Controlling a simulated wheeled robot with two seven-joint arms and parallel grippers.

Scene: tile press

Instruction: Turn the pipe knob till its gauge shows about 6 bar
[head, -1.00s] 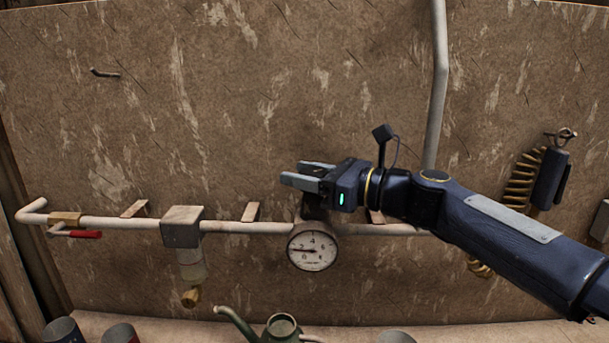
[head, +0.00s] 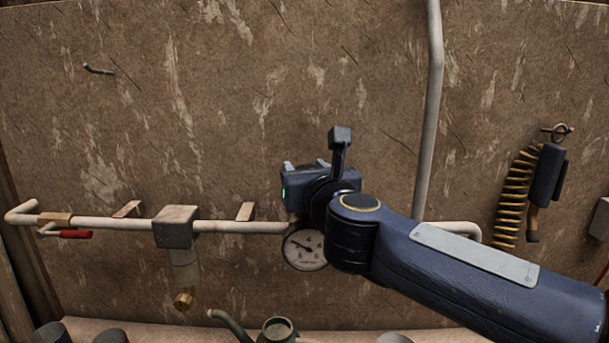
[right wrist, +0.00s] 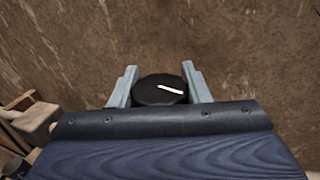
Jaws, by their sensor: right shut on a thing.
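The black round knob (right wrist: 158,96) with a white mark line sits between the two grey fingers of my right gripper (right wrist: 160,82) in the right wrist view. The fingers are shut on its sides. In the head view my right gripper (head: 305,166) is above the round white gauge (head: 300,255) and hides the knob. The gauge hangs on the pale pipe (head: 252,227). Its dark needle points left and slightly up; the numbers are too small to read surely, and my wrist covers part of its right edge. My left gripper is not in view.
A grey filter block (head: 175,227) with a bowl is on the pipe to the left, beyond it a red-handled valve (head: 72,235). A coiled hose (head: 515,195) hangs at right. A green watering can (head: 277,328) stands below.

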